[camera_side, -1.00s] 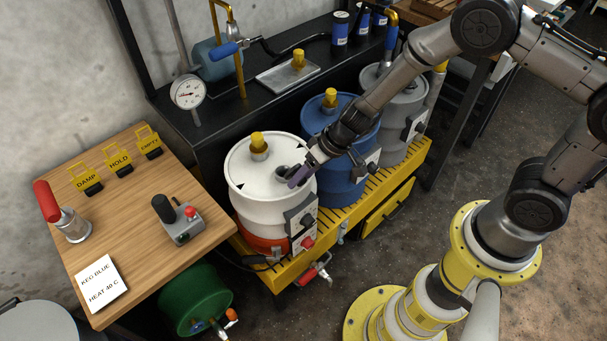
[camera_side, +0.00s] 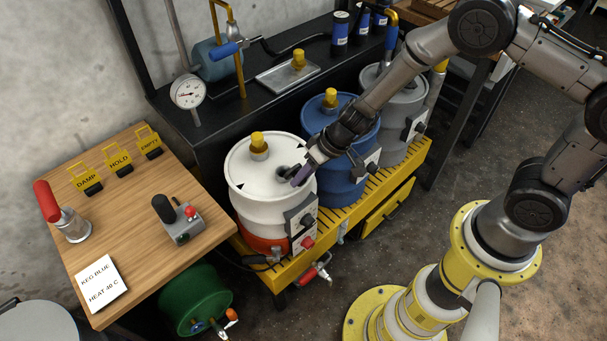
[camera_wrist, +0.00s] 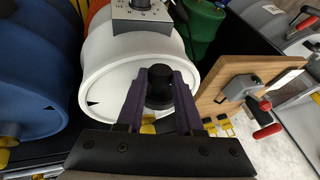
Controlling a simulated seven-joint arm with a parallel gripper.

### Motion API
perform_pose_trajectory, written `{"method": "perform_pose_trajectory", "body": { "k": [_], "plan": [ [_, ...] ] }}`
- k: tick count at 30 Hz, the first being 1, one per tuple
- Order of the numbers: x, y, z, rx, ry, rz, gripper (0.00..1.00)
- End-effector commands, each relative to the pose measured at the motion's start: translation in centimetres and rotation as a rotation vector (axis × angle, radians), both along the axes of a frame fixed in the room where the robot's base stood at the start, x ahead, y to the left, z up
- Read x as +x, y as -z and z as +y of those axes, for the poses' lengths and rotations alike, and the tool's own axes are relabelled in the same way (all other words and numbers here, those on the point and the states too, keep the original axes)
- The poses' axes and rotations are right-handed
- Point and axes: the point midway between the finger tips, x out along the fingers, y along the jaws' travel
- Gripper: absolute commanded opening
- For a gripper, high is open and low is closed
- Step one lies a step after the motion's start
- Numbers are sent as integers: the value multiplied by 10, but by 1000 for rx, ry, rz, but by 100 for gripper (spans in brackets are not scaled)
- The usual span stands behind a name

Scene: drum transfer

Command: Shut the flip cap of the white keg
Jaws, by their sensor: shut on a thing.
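The white keg (camera_side: 270,205) stands at the left end of the yellow rack and also shows in the wrist view (camera_wrist: 125,55). Its black flip cap (camera_side: 283,169) is on the lid, near the side facing my arm; in the wrist view the black cap (camera_wrist: 160,84) sits between my fingers. My gripper (camera_side: 299,178) reaches down to the lid from the right, its purple fingers on either side of the cap. In the wrist view my gripper (camera_wrist: 161,98) is shut on the cap. The fingers partly hide the cap, so its exact angle is unclear.
A yellow plug (camera_side: 258,143) stands on the white lid behind the cap. The blue keg (camera_side: 345,180) and grey keg (camera_side: 400,105) stand close by on the right. A wooden table (camera_side: 130,205) with a lever box (camera_side: 180,220) is on the left.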

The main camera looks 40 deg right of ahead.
Motion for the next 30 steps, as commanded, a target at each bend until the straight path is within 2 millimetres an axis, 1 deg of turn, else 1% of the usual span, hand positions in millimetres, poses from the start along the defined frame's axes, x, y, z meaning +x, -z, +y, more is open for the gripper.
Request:
{"method": "perform_pose_trajectory", "body": {
  "k": [11, 30],
  "plan": [
    [4, -3, 0, -1, -2, 91, 0],
    [18, -13, -1, 0, 0, 389, 0]
  ]
}}
